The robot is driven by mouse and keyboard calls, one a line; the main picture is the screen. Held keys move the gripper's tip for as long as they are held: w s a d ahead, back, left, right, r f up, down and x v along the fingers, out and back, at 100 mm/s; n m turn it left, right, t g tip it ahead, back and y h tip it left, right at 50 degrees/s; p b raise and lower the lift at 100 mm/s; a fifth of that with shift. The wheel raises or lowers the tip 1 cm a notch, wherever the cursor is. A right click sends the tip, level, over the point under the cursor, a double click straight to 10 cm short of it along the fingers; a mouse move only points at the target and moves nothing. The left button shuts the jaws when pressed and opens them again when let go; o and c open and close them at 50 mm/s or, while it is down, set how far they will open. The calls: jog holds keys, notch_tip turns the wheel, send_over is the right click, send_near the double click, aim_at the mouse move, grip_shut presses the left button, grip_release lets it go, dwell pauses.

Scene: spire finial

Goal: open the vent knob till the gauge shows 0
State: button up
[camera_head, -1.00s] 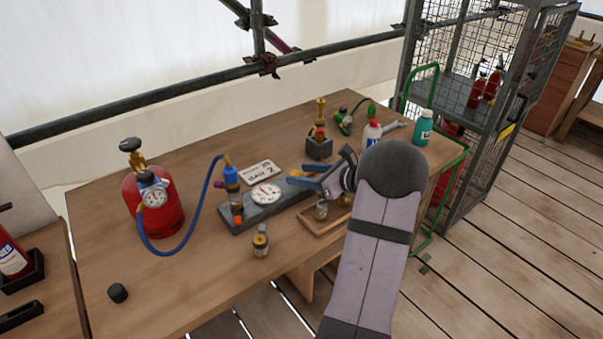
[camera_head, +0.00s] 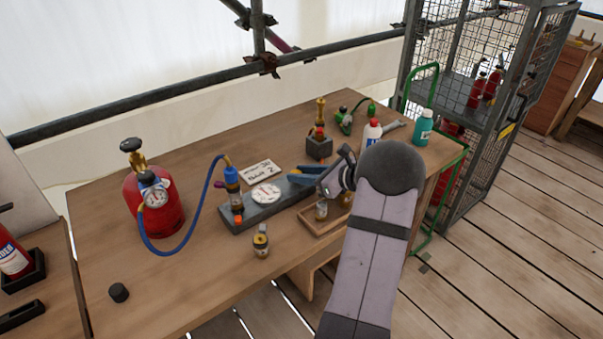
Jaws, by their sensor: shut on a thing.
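The grey block (camera_head: 275,209) lies on the workbench and carries a round white-faced gauge (camera_head: 266,193). The dial is too small to read. A blue upright fitting (camera_head: 232,182) stands at the block's left end, with a small orange part (camera_head: 238,219) at its front. My gripper (camera_head: 293,176), with blue fingers, reaches in from the right to the block's right end, beside the gauge. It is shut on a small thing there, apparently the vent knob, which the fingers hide.
A red cylinder (camera_head: 165,222) with its own gauge stands left, joined by a blue hose (camera_head: 190,237) to the fitting. A wooden tray (camera_head: 311,225) lies under my wrist. A small brass-topped jar (camera_head: 260,241) stands in front. The bench's front left is mostly clear.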

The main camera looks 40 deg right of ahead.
jog(key=shift+r, duration=0.1)
jog(key=shift+w+d+n+g+y+p, duration=0.15)
jog(key=shift+n+g+y+p, duration=0.3)
jog(key=shift+n+y, duration=0.35)
jog(key=shift+s+d+n+g+y+p, duration=0.15)
jog(key=shift+n+g+y+p, duration=0.1)
jog(key=shift+n+y+p, duration=0.4)
jog(key=shift+w+d+n+g+y, duration=0.1)
jog(key=shift+w+n+g+y, duration=0.1)
jog(key=shift+n+g+y, duration=0.65)
jog(key=shift+n+y, duration=0.6)
jog(key=o, duration=1.1)
jog(key=shift+c, duration=0.2)
jog(key=shift+d, duration=0.1)
jog(key=b+v, duration=0.1)
jog(key=v, duration=0.6)
jog(key=shift+r, duration=0.15)
